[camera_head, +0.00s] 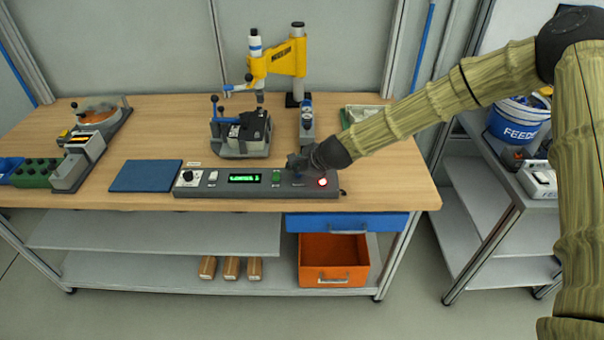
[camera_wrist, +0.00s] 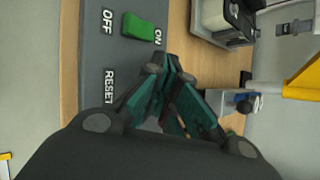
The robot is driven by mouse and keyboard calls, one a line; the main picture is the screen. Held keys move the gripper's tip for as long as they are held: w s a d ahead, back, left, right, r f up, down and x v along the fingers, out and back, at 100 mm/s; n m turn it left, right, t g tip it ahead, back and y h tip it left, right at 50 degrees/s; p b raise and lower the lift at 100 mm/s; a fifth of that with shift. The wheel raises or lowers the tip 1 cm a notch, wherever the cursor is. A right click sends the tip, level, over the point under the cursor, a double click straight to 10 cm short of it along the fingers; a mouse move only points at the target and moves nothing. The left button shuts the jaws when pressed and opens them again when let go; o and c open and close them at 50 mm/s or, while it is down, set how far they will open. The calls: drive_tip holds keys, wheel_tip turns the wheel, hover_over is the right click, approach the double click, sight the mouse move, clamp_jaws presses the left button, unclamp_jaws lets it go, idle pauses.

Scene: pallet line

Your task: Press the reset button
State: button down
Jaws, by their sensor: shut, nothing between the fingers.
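The dark control panel (camera_head: 226,191) lies along the front of the wooden bench. It carries a knob, a white switch, a lit green display (camera_head: 244,178), a green rocker switch (camera_head: 276,176) and a glowing red light (camera_head: 322,182). In the wrist view the panel (camera_wrist: 92,45) shows the printed word RESET (camera_wrist: 109,86) beside the green OFF/ON switch (camera_wrist: 138,27). My gripper (camera_head: 296,163) is over the right part of the panel, right of the green switch. Its fingers (camera_wrist: 170,66) are together and empty. The reset button itself is hidden; contact cannot be told.
A yellow press (camera_head: 284,60) and a grey fixture (camera_head: 243,135) stand behind the panel. A blue mat (camera_head: 146,176) lies to its left. An orange bin (camera_head: 333,262) is on the shelf below. A cart with a blue bucket (camera_head: 512,122) stands at right.

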sight(296, 175)
drive_tip(key=shift+f, duration=0.2)
drive_tip(key=shift+r, duration=0.15)
idle(0.4)
drive_tip(key=shift+r+p, duration=0.45)
drive_tip(key=shift+r, duration=0.35)
drive_tip(key=shift+r+p, duration=1.6)
drive_tip(key=shift+r, duration=0.9)
